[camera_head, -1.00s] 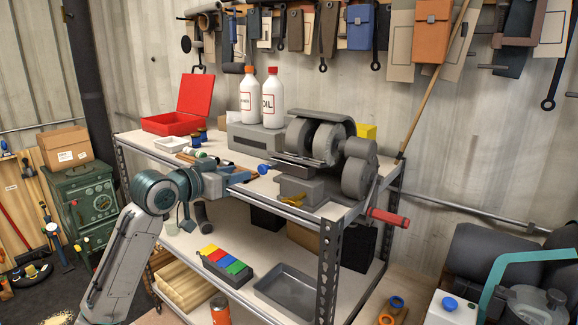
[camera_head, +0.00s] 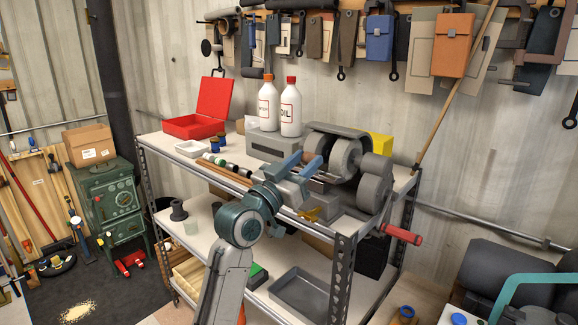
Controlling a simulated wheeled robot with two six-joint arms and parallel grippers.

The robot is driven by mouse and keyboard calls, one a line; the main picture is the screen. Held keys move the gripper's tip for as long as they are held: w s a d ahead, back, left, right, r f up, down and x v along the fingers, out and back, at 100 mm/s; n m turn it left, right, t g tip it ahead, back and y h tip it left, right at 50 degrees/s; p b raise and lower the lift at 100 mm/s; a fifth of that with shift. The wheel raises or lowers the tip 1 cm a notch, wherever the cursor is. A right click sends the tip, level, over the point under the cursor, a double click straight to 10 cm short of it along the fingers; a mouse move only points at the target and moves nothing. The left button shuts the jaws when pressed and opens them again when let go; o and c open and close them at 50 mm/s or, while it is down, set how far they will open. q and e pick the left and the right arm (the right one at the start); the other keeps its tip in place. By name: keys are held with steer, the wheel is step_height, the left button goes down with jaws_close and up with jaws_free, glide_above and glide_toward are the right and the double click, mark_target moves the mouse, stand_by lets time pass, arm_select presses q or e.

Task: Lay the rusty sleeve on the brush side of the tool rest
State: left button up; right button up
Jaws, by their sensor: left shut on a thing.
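My left gripper (camera_head: 304,161), with blue fingers, is over the bench in front of the grinder's left wheel (camera_head: 314,146). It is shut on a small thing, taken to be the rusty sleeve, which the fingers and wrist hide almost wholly. The grey bench grinder (camera_head: 375,169) stands at the bench's right end, with a second wheel (camera_head: 342,156) beside the first. The tool rest lies low in front of the wheels and is mostly hidden behind my gripper. I cannot make out which wheel is the brush. My right gripper is not in view.
Brown rods (camera_head: 233,176) and capped tubes (camera_head: 212,159) lie left of my arm. An open red box (camera_head: 190,126), a white tray (camera_head: 191,149) and two white bottles (camera_head: 290,108) stand farther back. A red handle (camera_head: 402,234) juts out at right. A grey tray (camera_head: 300,295) is on the lower shelf.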

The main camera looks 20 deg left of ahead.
arm_select(q)
steer(key=shift+d+r, duration=0.15)
steer(key=shift+w+f+b, duration=0.25)
steer(key=shift+b, duration=0.2)
steer(key=w+f+b, duration=0.1)
steer(key=w+d+f+b, duration=0.1)
steer(key=w, duration=0.1)
steer(key=w+d+f+b, duration=0.1)
steer(key=b, duration=0.1)
steer(key=shift+w+f, duration=0.2)
steer(key=shift+w, duration=0.1)
steer(key=shift+w+f+b, duration=0.5)
steer(key=shift+f+b, duration=0.1)
steer(key=shift+f, duration=0.15)
steer(key=shift+f, duration=0.1)
